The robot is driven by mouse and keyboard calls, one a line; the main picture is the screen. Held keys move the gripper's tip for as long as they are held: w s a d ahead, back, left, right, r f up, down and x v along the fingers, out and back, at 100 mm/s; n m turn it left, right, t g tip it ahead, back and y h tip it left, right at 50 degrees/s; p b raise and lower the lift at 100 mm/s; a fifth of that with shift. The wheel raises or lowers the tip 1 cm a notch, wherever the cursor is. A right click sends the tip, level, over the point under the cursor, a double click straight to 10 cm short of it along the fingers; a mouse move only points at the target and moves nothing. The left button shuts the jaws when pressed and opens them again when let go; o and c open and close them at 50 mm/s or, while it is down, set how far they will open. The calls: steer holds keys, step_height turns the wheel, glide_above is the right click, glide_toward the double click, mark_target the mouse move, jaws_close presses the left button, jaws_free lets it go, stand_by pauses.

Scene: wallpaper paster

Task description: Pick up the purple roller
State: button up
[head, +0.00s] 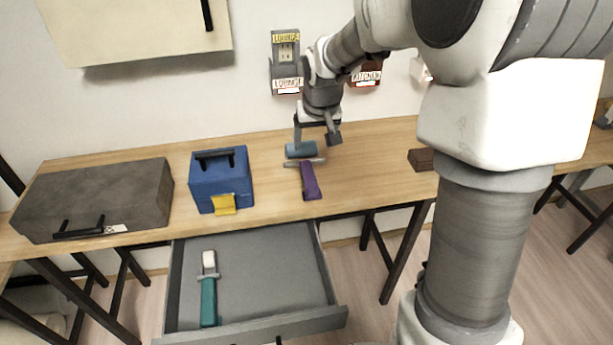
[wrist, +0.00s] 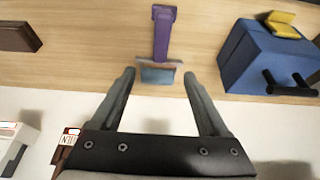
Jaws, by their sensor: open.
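The purple roller has a purple handle (head: 309,184) and a blue-grey cylindrical head (head: 300,150). It lies on the wooden table with the handle toward the front edge. In the wrist view the handle (wrist: 163,38) points up, away from my gripper, and the head (wrist: 157,75) is nearest. My gripper (head: 316,142) is open and empty, over the roller's head end. In the wrist view its fingertips (wrist: 158,73) are on either side of the head, with visible gaps. I cannot tell how high the fingertips are above the table.
A blue toolbox (head: 219,182) with a yellow latch stands left of the roller, a grey case (head: 95,200) farther left. A brown block (head: 421,159) is to the right. Below, an open drawer (head: 262,272) holds a teal-handled tool (head: 208,300). Wall sockets (head: 286,60) are behind.

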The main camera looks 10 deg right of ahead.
steer(key=b, duration=0.2)
glide_toward(309, 173)
steer(key=x, duration=0.2)
steer(key=w+x, duration=0.1)
steer(key=x, duration=0.2)
steer(key=shift+s+b+x, duration=0.15)
steer(key=shift+b+x, duration=0.25)
steer(key=shift+x, duration=0.9)
steer(key=shift+s+b+x, duration=0.15)
steer(key=shift+b+x, duration=0.2)
steer(key=shift+x, duration=0.95)
steer(key=shift+f, duration=0.35)
steer(key=shift+c, duration=0.3)
jaws_close()
